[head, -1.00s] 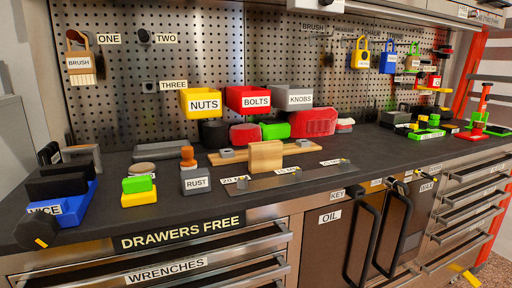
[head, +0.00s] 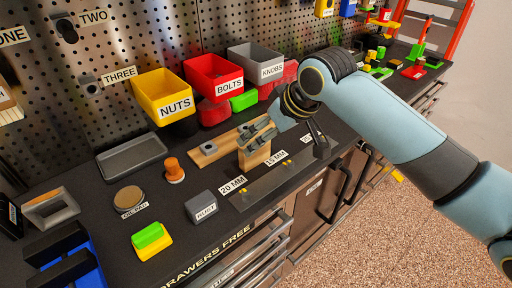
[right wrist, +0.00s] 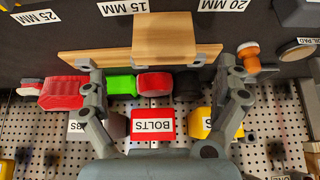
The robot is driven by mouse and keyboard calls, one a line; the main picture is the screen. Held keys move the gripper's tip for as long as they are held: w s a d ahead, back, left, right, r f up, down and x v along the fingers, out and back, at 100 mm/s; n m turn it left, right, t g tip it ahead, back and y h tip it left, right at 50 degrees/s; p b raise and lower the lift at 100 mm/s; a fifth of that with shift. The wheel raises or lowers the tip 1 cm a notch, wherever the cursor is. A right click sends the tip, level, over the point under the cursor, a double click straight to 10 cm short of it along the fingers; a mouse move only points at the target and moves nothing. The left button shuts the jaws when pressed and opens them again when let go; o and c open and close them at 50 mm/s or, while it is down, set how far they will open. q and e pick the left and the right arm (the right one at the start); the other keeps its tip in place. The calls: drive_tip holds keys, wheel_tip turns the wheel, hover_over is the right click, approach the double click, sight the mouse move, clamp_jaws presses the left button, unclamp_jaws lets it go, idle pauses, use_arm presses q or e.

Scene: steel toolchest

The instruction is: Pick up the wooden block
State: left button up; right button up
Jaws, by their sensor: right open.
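The wooden block (head: 254,158) stands upright on the black worktop, beside a flat wooden strip (head: 208,152). My right gripper (head: 258,137) is over the block's upper part, partly hiding it in the head view. In the right wrist view the block (right wrist: 163,36) lies between the lines of the two spread fingers of the right gripper (right wrist: 157,64), with a gap on each side. The gripper is open and holds nothing. My left gripper is out of view.
A dark metal strip (head: 257,187) with size labels lies in front of the block. Nuts (head: 162,95), bolts (head: 212,77) and knobs (head: 254,62) bins hang behind. A grey rust block (head: 202,206) and an orange-topped item (head: 174,171) stand to the left.

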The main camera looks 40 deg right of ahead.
drive_tip(key=x, duration=0.5)
drive_tip(key=p+x, duration=0.1)
drive_tip(key=x, duration=0.1)
drive_tip(key=shift+w+a+f, duration=0.15)
drive_tip(key=shift+a+f, duration=0.2)
drive_tip(key=c, duration=1.1)
